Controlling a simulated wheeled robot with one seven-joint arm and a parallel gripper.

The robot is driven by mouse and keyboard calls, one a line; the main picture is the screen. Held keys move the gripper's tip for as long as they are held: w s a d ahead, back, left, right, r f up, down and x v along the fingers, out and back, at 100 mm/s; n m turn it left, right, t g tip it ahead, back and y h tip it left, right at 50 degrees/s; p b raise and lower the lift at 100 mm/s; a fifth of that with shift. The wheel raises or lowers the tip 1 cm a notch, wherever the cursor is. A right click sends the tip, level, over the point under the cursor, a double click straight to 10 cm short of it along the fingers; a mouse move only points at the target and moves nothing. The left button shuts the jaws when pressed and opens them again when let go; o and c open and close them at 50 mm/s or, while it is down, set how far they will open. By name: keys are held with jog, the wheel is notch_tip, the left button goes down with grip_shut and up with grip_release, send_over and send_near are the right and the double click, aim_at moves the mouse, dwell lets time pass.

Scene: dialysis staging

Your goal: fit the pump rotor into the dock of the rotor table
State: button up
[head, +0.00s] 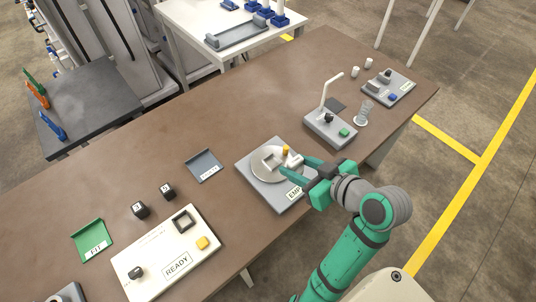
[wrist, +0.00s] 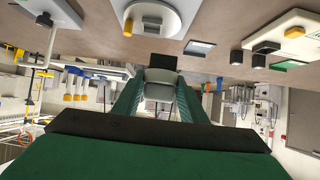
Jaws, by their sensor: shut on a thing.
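The rotor table (head: 247,155) is a grey plate with a round light disc (head: 262,176). In the wrist view the disc (wrist: 172,18) is at the top, with the dock (wrist: 152,27) and yellow knob (wrist: 128,27). My gripper (head: 288,165) reaches over the disc's right side, shut on the pump rotor. The rotor is a pale grey block (wrist: 160,91) with a dark end (wrist: 162,62) between the green fingers, apart from the dock in the wrist view. In the head view the fingers mostly hide it.
A panel marked READY (head: 165,250), a green FIT tray (head: 89,240), a blue-grey tray (head: 204,165) and two black cubes (head: 140,209) lie left. A lamp-like stand (head: 330,128), a glass (head: 362,115) and another device (head: 388,87) stand right. Bare brown tabletop (head: 230,115) lies behind the rotor table.

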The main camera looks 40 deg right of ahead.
jog(key=d+x, duration=0.1)
jog(key=x, duration=0.3)
jog(key=d+x, duration=0.1)
jog(key=x, duration=0.4)
jog(key=d+f+x, duration=0.1)
jog(key=x, duration=0.4)
jog(key=shift+s+f, duration=0.2)
jog(key=shift+w+f, duration=0.35)
jog(key=shift+f, duration=0.75)
jog(key=shift+w+f, duration=0.15)
jog(key=shift+f, duration=0.75)
jog(key=shift+f, duration=0.15)
jog(key=o, duration=1.2)
